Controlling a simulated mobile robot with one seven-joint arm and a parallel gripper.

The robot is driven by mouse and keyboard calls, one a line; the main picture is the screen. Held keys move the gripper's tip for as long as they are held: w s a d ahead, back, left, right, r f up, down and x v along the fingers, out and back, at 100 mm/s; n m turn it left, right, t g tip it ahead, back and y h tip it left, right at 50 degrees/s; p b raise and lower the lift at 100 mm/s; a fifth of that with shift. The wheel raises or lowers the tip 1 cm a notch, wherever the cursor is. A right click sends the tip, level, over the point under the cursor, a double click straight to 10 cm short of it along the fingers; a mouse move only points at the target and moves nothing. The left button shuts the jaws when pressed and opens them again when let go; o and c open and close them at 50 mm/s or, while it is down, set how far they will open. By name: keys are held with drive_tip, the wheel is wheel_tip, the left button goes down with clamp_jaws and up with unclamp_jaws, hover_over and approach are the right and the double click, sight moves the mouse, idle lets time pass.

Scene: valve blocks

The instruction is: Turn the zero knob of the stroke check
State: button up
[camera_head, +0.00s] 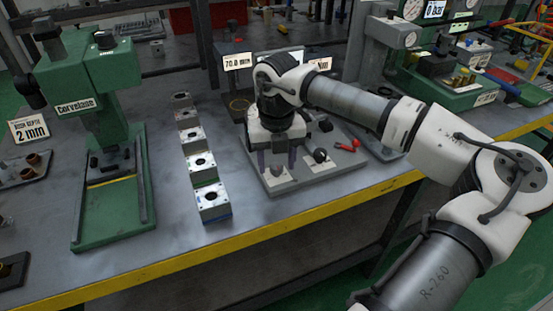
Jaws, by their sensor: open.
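A grey base plate (335,168) with small fittings stands on the bench. A sign reading about "70.0 mm" (238,62) is behind it; I take this station to be the stroke check, but no such label is readable. I cannot tell whether this is the zero knob. My wrist hides much of the station's back.
A red-ended lever (348,146) lies right of the black knob. A row of several valve blocks (203,163) stands to the left. Beyond is a green press (90,85). A yellow edge (270,238) runs along the bench front. Bare bench lies between blocks and press.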

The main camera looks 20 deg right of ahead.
drive_tip(key=c, duration=1)
drive_tip(key=shift+o, duration=0.2)
drive_tip(key=shift+n+b, duration=0.3)
drive_tip(key=shift+n, duration=0.1)
drive_tip(key=n+b, duration=0.1)
drive_tip(key=n, duration=0.2)
drive_tip(key=shift+f+b, duration=0.1)
drive_tip(key=shift+b, duration=0.2)
drive_tip(key=n+b, duration=0.1)
drive_tip(key=n, duration=0.4)
drive_tip(key=shift+n+b, duration=0.3)
drive_tip(key=shift+n, duration=0.1)
drive_tip(key=o, duration=1)
drive_tip(key=shift+c, duration=0.2)
